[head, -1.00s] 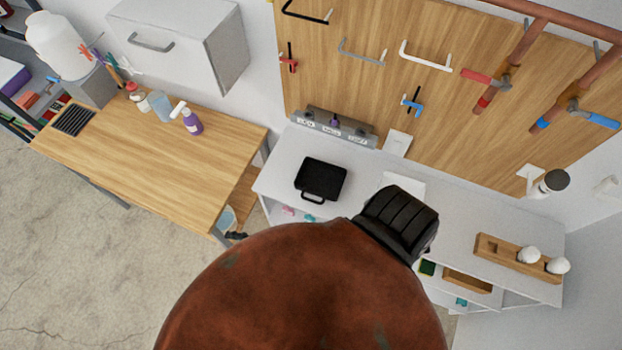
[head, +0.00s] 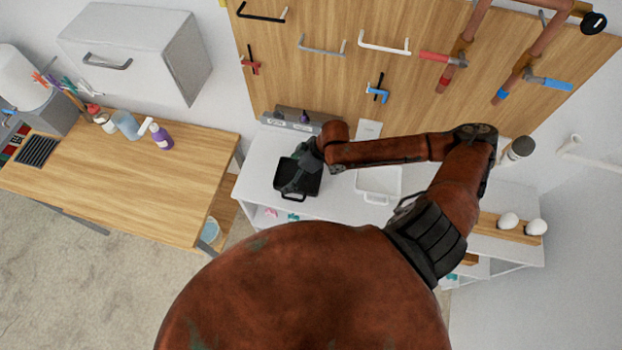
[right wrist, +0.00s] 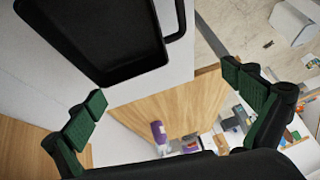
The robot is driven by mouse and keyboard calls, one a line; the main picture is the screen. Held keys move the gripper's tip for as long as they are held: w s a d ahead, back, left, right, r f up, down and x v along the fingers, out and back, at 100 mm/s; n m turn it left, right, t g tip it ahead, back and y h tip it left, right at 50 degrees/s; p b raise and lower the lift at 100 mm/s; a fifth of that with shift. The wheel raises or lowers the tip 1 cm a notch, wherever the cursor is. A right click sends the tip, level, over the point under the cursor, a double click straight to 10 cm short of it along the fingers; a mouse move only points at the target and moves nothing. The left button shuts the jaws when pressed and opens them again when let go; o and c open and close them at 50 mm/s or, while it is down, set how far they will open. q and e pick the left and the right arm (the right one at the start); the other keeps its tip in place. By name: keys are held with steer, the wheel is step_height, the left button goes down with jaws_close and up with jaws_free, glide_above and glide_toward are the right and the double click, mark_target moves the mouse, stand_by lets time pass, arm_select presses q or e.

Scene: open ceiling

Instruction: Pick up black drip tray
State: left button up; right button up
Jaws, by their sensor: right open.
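The black drip tray (head: 282,171), shallow with a loop handle at its front edge, lies on the white counter. It fills the upper left of the right wrist view (right wrist: 105,35), where its handle shows on the right. My right gripper (head: 297,182) is over the tray in the head view and hides part of it. In the right wrist view its two green-padded fingers (right wrist: 168,108) are wide apart with nothing between them. They appear apart from the tray; the exact height gap cannot be told. My left gripper is not in view.
A white tray (head: 378,184) stands on the counter (head: 340,207) right of the black one, below my right arm. A grey control box (head: 290,122) stands behind it. The wooden table (head: 130,185) at left holds a purple spray bottle (head: 161,137) and a black grate (head: 37,151).

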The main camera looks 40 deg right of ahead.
steer(key=d+f, duration=0.1)
steer(key=d+f+h, duration=0.1)
steer(key=d, duration=0.1)
steer(key=d+f+h, duration=0.1)
steer(key=d, duration=0.1)
steer(key=shift+w, duration=0.3)
steer(key=f, duration=0.1)
steer(key=f+p, duration=0.1)
steer(key=f, duration=0.1)
steer(key=shift+w+a+f, duration=0.15)
steer(key=shift+a+f, duration=0.1)
steer(key=shift+a, duration=0.05)
steer(key=shift+w+a+f, duration=0.15)
steer(key=shift+w+f, duration=0.1)
steer(key=shift+f, duration=0.4)
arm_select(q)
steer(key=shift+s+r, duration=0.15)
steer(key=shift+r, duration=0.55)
arm_select(e)
steer(key=shift+c, duration=0.4)
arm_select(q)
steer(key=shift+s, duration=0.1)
arm_select(e)
steer(key=c, duration=0.8)
